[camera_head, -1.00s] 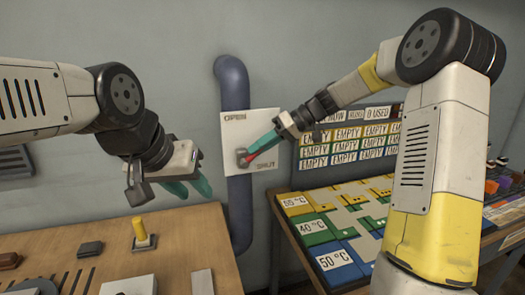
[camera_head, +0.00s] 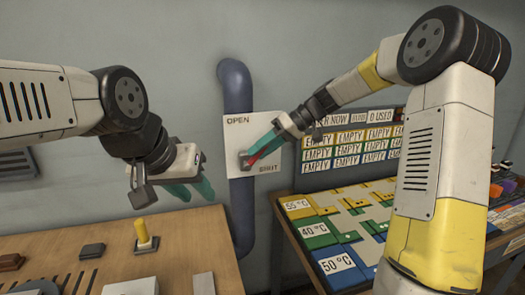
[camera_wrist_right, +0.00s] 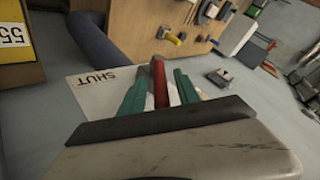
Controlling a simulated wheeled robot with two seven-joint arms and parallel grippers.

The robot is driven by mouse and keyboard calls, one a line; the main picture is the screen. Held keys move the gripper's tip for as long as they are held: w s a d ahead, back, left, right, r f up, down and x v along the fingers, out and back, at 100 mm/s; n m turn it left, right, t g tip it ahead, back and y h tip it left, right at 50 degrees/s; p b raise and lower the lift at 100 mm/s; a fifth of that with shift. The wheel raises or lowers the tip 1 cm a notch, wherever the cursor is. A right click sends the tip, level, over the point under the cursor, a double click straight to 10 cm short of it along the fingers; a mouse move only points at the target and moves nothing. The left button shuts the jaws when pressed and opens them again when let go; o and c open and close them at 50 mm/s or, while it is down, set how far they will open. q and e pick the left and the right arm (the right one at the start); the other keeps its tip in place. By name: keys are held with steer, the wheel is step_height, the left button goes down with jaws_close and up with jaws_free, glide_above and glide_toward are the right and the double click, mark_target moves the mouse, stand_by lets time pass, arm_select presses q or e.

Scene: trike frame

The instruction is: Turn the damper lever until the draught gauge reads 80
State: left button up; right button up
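The damper lever (camera_head: 268,149) is red and sits on a white plate (camera_head: 240,127) marked OPEN at the top and SHUT at the bottom. Its handle slants up to the right from a grey pivot at the plate's lower left. My right gripper (camera_head: 259,148) is at the lever, its teal fingers along both sides. In the right wrist view the lever (camera_wrist_right: 160,85) stands between the fingers (camera_wrist_right: 159,93); pale strips flank it, and I cannot tell whether they grip it. My left gripper (camera_head: 190,190) is open and empty above the left bench. No draught gauge is recognisable.
A blue pipe (camera_head: 238,85) runs down the wall behind the plate. A wooden bench (camera_head: 190,235) with a yellow knob (camera_head: 141,229) is at lower left. A table at right carries coloured temperature tiles (camera_head: 318,236), with a board of EMPTY labels (camera_head: 348,148) behind it.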

steer(key=v, duration=0.7)
steer(key=shift+d+r, duration=0.25)
steer(key=shift+d, duration=0.05)
steer(key=shift+s, duration=0.1)
steer(key=s+d+f+m+t+h, duration=0.1)
steer(key=s+d+m+t+h, duration=0.2)
steer(key=s, duration=1)
steer(key=s+d+f+m+t+h, duration=0.1)
steer(key=s+d+m+t+h, duration=0.2)
steer(key=s+d, duration=0.4)
steer(key=s+m+h, duration=0.1)
steer(key=s+m, duration=0.1)
steer(key=s, duration=0.4)
steer(key=shift+d+m+t+h, duration=0.25)
steer(key=shift+m+t+h, duration=0.15)
